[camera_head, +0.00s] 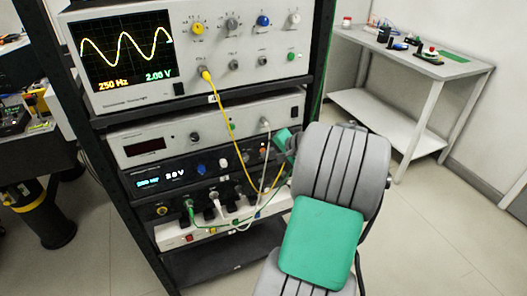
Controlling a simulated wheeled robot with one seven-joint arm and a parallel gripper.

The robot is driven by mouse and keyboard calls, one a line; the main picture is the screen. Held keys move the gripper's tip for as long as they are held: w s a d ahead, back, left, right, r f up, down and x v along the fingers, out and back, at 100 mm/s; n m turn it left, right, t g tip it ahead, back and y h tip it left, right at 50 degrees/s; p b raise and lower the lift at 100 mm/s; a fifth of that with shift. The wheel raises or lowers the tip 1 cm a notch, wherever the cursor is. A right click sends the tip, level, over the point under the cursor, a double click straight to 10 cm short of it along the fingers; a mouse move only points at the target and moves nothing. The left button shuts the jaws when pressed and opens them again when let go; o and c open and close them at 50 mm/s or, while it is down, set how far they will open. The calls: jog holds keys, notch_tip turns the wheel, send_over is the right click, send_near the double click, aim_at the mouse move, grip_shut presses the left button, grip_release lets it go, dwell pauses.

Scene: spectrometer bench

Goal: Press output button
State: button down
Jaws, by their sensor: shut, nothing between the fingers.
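The instrument rack (83,90) holds several stacked units. The top unit (140,97) has a lit screen (124,50) with a yellow wave, "250 Hz" and "2.00 V". It carries yellow (198,28), grey (232,24) and blue (263,20) knobs and a small green round control (291,57). Below are a unit with a dark display (145,147) and a unit with a lit blue-white display (160,181). I cannot tell which control is the output button. My grey and green arm reaches up in front of the rack's right side and hides part of the lower units. My gripper's fingers are hidden.
A yellow cable (226,120) hangs from the top unit. Green and white cables run to a power strip (190,238) low in the rack. A white table (400,50) with small items stands at the back right. Open floor (440,210) lies right of my arm.

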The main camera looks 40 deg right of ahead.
jog(key=shift+s, duration=0.1)
dwell(0.3)
jog(key=shift+s+a, duration=0.15)
jog(key=shift+s, duration=0.2)
jog(key=s+a+p, duration=0.1)
jog(key=s, duration=0.4)
jog(key=shift+s+a, duration=0.3)
jog(key=shift+s, duration=0.1)
